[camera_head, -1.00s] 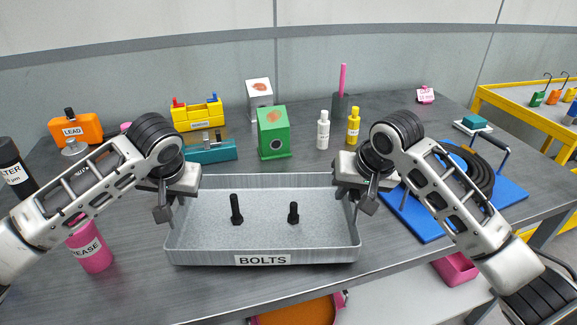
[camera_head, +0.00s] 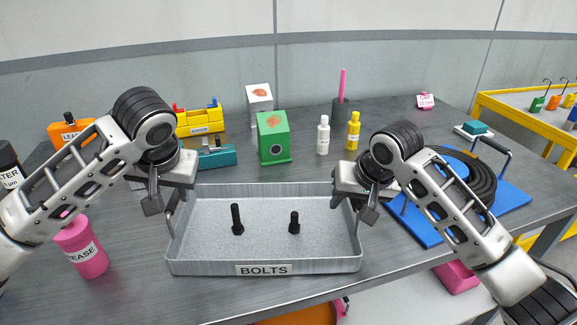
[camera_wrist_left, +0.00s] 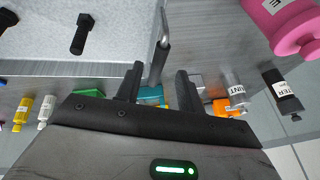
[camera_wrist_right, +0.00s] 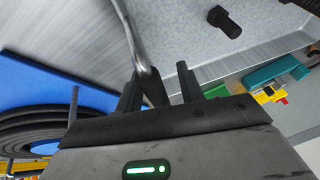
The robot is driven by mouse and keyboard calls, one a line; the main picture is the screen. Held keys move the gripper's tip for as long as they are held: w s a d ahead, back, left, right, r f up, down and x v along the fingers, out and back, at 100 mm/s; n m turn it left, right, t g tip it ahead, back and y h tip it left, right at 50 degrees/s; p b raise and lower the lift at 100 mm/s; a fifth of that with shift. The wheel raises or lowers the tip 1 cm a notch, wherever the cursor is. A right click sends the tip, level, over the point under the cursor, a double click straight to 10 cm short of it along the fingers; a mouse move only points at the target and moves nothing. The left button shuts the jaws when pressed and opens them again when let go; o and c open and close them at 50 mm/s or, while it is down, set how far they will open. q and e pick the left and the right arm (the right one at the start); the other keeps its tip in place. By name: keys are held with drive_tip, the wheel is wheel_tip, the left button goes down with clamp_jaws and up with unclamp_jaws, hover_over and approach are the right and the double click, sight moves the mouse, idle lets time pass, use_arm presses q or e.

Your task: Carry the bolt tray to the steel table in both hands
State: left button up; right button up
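The bolt tray (camera_head: 200,268) is a grey metal tray labelled BOLTS on the dark table. My left gripper (camera_head: 158,198) is at the tray's left end. In the left wrist view its fingers (camera_wrist_left: 158,88) are apart, with the tray's left handle (camera_wrist_left: 161,48) between or just ahead of them. My right gripper (camera_head: 354,201) is at the right end. In the right wrist view its fingers (camera_wrist_right: 159,90) are apart, with the right handle (camera_wrist_right: 136,45) reaching between them, nearer one finger. The steel table is not identifiable.
A pink grease bottle (camera_head: 82,250) stands left of the tray, near my left arm. A green box (camera_head: 273,138), teal item (camera_head: 216,157) and small bottles (camera_head: 323,135) stand behind it. A blue board with coiled hose (camera_head: 475,180) lies right. A yellow-framed table (camera_head: 530,120) stands far right.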

drive_tip(key=shift+s+r, duration=0.1)
drive_tip(key=shift+r, duration=0.1)
use_arm(q)
drive_tip(key=v, duration=0.5)
drive_tip(key=shift+r, duration=0.1)
use_arm(e)
drive_tip(key=v, duration=1.1)
drive_tip(key=shift+r, duration=0.3)
drive_tip(key=shift+s, duration=0.1)
